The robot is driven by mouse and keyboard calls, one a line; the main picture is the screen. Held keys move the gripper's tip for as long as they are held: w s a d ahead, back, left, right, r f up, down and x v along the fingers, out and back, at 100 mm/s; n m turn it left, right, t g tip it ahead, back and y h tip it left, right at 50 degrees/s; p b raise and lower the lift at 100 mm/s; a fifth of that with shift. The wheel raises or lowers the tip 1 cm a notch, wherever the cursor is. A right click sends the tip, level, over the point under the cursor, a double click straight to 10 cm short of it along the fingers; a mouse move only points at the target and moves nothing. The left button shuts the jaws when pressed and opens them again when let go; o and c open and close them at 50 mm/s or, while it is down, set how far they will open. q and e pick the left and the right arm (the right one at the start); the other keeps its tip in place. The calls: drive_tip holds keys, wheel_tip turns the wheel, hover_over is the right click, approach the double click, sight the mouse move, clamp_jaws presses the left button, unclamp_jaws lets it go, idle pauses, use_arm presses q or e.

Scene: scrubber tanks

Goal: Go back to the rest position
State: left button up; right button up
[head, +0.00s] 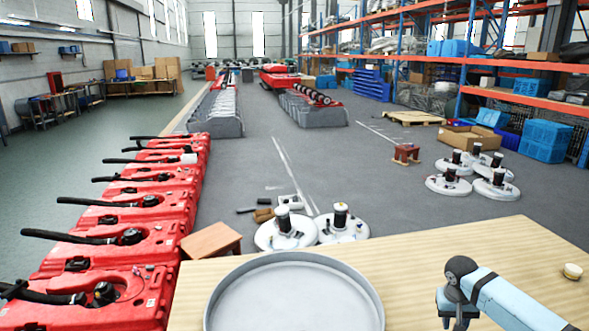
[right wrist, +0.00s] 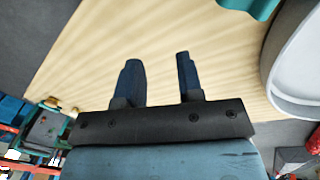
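My right gripper (head: 457,312) is at the lower right of the head view, over the light wooden table (head: 420,262), with its light blue arm coming in from the right. In the right wrist view its two dark blue fingers (right wrist: 158,62) stand apart with bare table surface behind them, so it is open and empty. Whether the fingertips touch the table cannot be told. My left gripper is not in view.
A large round grey-rimmed tray (head: 371,290) lies on the table left of my right gripper. A small cream cap (head: 572,271) lies near the right. Red scrubber tanks (head: 120,240) line the left. White round units (head: 340,226) stand on the floor beyond the table.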

drive_tip(key=s+d+r+m+h, duration=0.1)
drive_tip(key=s+d+r, duration=0.15)
drive_tip(key=d, duration=0.85)
drive_tip(key=s+d+r+m+h, duration=0.1)
drive_tip(key=s+d+r+h, duration=0.15)
drive_tip(key=d, duration=0.85)
drive_tip(key=s+a+f+n+t+y, duration=0.1)
drive_tip(key=s+a+f+n+t, duration=0.3)
drive_tip(key=f, duration=0.4)
drive_tip(key=s+a+f+n+t+y, duration=0.1)
drive_tip(key=s+a+f+n, duration=0.35)
drive_tip(key=s+f, duration=0.25)
drive_tip(key=s+a+f+n+t+y, duration=0.2)
drive_tip(key=s+a+n, duration=0.2)
drive_tip(key=s+a, duration=0.25)
drive_tip(key=s+a+r+n+t+y, duration=0.25)
drive_tip(key=s+a+n, duration=0.2)
drive_tip(key=s, duration=0.45)
drive_tip(key=s+a+f+m+t+y, duration=0.2)
drive_tip(key=a+m, duration=0.7)
drive_tip(key=a, duration=1.6)
wheel_tip(320, 180, up, 7)
drive_tip(key=d+p, duration=0.1)
drive_tip(key=p, duration=0.7)
drive_tip(key=shift+w+r, duration=0.15)
drive_tip(key=shift+r, duration=0.05)
drive_tip(key=shift+d, duration=0.15)
